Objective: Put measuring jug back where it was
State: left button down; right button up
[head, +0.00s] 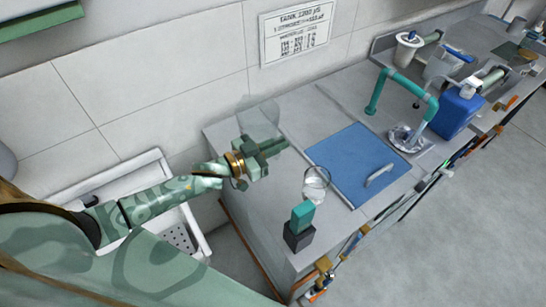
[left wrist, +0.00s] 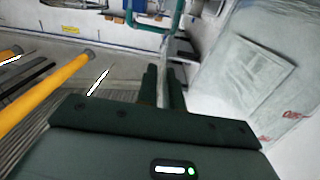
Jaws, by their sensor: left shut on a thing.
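My left gripper (head: 274,148) is above the left end of the grey counter. A faint, see-through vessel (head: 258,115), which looks like the measuring jug, shows just behind its fingers. In the left wrist view the two dark fingers (left wrist: 163,88) are close together, with a pale, clear strip (left wrist: 163,72) between them. The gripper is shut on this clear thing; its outline is hard to make out. A separate clear glass vessel (head: 316,178) stands on the counter by the blue panel. My right gripper is not in view.
A blue panel with a handle (head: 345,160) lies in the counter (head: 255,205). A teal and black block (head: 300,226) stands near the front edge. A teal tap (head: 410,88) and a blue bottle (head: 455,112) are to the right. A white sink (head: 150,172) is at left.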

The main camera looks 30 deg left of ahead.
aim_at(275, 157)
pick_arm(q)
jog(key=shift+f, duration=0.85)
notch_tip(275, 157, down, 3)
jog(key=shift+f+b, duration=0.1)
jog(key=shift+b, duration=0.7)
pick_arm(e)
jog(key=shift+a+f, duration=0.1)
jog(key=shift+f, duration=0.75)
pick_arm(q)
jog(key=c, duration=1.5)
grip_release()
jog(key=shift+f, duration=0.1)
jog(key=shift+c, duration=0.2)
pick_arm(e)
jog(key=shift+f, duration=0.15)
pick_arm(q)
jog(key=shift+s+a+r, duration=0.1)
jog(key=shift+s+r, duration=0.1)
jog(key=p+v, duration=0.1)
jog(key=v, duration=1)
jog(key=shift+s, duration=0.25)
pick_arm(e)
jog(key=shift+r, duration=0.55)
